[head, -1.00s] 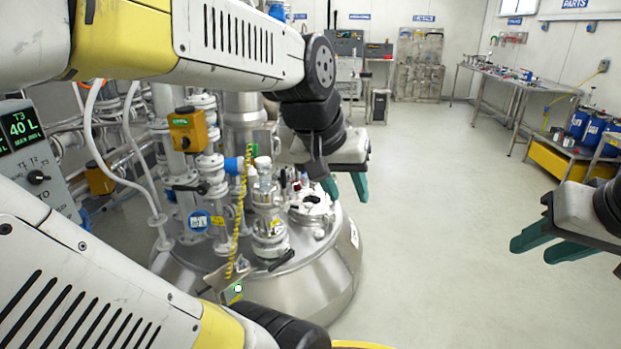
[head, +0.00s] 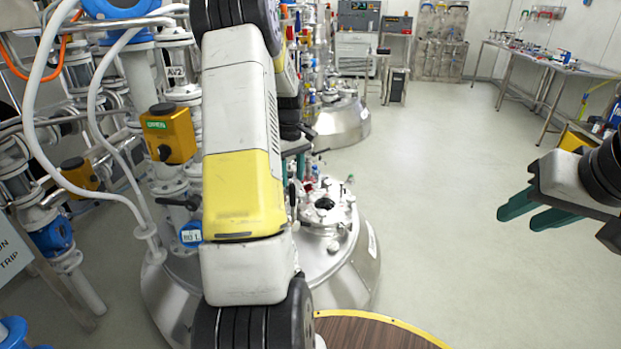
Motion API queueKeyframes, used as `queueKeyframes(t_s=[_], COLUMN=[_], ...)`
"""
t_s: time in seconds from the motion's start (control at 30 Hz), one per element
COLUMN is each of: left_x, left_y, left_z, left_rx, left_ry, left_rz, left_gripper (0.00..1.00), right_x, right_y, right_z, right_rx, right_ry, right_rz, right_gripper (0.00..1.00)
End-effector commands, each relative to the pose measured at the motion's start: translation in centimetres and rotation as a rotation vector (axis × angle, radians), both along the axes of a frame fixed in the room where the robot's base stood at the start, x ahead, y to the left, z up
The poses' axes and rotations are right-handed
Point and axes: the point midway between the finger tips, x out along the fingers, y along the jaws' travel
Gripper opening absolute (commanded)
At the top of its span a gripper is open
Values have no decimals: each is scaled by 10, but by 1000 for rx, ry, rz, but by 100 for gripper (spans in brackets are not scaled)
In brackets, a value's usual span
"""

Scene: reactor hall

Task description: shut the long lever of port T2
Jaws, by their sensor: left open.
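My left arm crosses the middle of the head view and covers much of the steel reactor vessel (head: 350,275) and its ports. My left gripper (head: 300,172) shows partly behind that arm, with teal fingers apart above the vessel top. I cannot tell whether it touches anything. No label T2 is readable, and I cannot pick out the long lever of port T2. A black lever (head: 178,202) shows on the pipework left of my arm; its port is unclear. My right gripper (head: 534,212) is open and empty over the floor at the right.
A yellow box marked OPEN (head: 168,134) sits on the pipes at the left. A second steel vessel (head: 342,124) stands farther back. A brown platform with a yellow edge (head: 370,332) is at the bottom. The floor (head: 440,170) at right centre is clear.

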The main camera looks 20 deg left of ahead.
Motion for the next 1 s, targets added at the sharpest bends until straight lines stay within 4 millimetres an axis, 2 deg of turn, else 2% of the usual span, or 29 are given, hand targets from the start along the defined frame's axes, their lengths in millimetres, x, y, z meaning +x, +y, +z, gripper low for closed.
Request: queueKeyframes(t_s=[0.53,0.9,0.93,1.0], left_x=[1,1,1,1], left_y=[1,1,1,1], left_z=[-73,-81,-81,-81], left_rx=[-1,0,0,0], left_ry=[6,4,4,4], left_rz=[5,5,5,5], left_gripper=[41,41,39,25], right_x=[0,0,0,0], right_y=[0,0,0,0], right_z=[0,0,0,0], right_rx=[0,0,0,0], right_ry=[0,0,0,0], right_rz=[0,0,0,0], right_gripper=[36,36,36,36])
